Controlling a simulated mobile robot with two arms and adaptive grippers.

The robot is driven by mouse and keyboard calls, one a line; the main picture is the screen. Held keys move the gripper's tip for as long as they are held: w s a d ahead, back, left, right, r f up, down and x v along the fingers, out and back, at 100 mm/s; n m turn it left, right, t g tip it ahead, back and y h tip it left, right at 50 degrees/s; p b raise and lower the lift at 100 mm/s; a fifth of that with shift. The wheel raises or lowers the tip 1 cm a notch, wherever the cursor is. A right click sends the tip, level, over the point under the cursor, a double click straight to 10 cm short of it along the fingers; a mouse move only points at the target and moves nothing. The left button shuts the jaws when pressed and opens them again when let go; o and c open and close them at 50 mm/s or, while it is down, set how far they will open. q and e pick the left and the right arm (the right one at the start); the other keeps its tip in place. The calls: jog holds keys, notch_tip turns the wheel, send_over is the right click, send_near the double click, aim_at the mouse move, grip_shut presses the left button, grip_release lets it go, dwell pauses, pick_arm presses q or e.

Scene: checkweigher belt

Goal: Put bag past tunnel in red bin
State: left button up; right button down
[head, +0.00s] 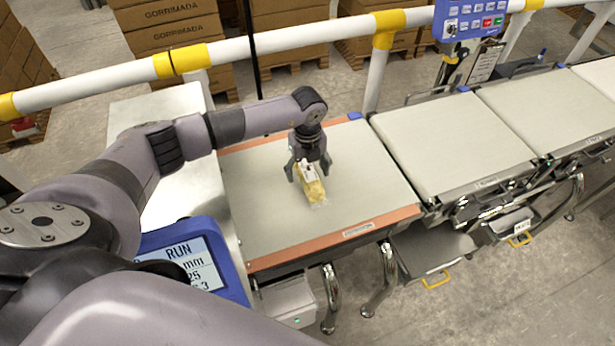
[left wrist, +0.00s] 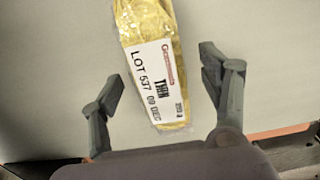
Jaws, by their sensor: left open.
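A yellow bag (head: 310,186) with a clear end lies on the pale belt (head: 365,170) between two orange-brown edge strips. In the left wrist view the bag (left wrist: 150,45) shows a white label with printed lot text. My left gripper (head: 307,172) is above the bag's far end, fingers pointing down. In the left wrist view its two fingers (left wrist: 160,80) are spread apart, one on each side of the bag's labelled end, with gaps between. No tunnel or red bin is clearly seen. My right gripper is not in view.
More belt sections (head: 450,140) run on to the right. A blue-framed display (head: 190,262) reading RUN stands at the near left. A white and yellow rail (head: 280,40) runs behind the belt, with stacked cartons (head: 165,22) beyond. The belt around the bag is clear.

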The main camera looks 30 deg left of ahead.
pick_arm(q)
jog(key=shift+r, duration=0.1)
jog(key=c, duration=1.4)
jog(key=shift+c, duration=0.9)
jog(key=shift+r, duration=0.1)
